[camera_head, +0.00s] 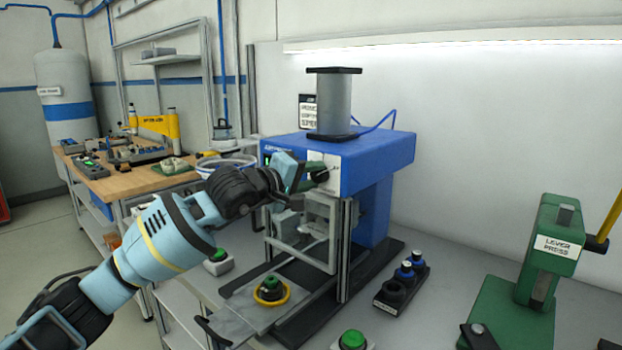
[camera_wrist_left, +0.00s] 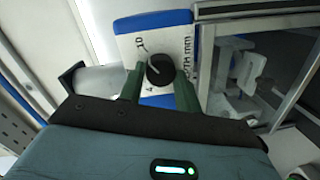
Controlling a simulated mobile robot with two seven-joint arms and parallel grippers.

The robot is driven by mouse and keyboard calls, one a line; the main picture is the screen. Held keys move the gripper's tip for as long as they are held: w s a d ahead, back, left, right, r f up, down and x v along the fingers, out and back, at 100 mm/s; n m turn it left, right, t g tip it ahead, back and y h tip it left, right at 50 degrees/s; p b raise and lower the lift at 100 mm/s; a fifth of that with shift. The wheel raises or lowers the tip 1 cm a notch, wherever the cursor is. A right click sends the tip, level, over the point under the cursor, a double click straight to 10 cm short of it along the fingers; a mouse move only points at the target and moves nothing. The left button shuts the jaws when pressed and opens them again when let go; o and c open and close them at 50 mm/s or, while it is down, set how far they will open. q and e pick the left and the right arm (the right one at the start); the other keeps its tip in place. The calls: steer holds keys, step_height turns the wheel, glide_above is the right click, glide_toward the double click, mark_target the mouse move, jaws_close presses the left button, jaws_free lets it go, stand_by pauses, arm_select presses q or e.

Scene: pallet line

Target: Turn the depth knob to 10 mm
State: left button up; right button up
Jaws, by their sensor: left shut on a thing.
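The depth knob (camera_wrist_left: 160,70) is a round black knob with a light pointer line on a white dial plate (camera_wrist_left: 128,46) marked "10", "4" and "DEPTH MM". In the head view my left gripper (camera_head: 308,174) reaches the front of the blue press (camera_head: 370,155) at the knob (camera_head: 321,175). My right gripper is not in view.
Below the press head is a guarded frame (camera_head: 345,240), with a sliding tray (camera_head: 235,318) holding a green and yellow part (camera_head: 270,289). A black rack (camera_head: 402,288) stands to its right. A green lever press (camera_head: 545,260) stands farther right. Green buttons (camera_head: 352,340) sit in front.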

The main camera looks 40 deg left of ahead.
arm_select(q)
steer(key=shift+m, duration=0.6)
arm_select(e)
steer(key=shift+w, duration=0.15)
arm_select(q)
steer(key=o, duration=1)
steer(key=shift+s+a+f, duration=0.1)
steer(key=shift+s+a, duration=0.05)
steer(key=shift+s, duration=0.45)
steer(key=s+b, duration=0.1)
steer(key=s, duration=0.3)
steer(key=s+r+b, duration=0.1)
steer(key=s, duration=0.1)
steer(key=shift+s+a+b, duration=0.3)
steer(key=shift+a, duration=0.05)
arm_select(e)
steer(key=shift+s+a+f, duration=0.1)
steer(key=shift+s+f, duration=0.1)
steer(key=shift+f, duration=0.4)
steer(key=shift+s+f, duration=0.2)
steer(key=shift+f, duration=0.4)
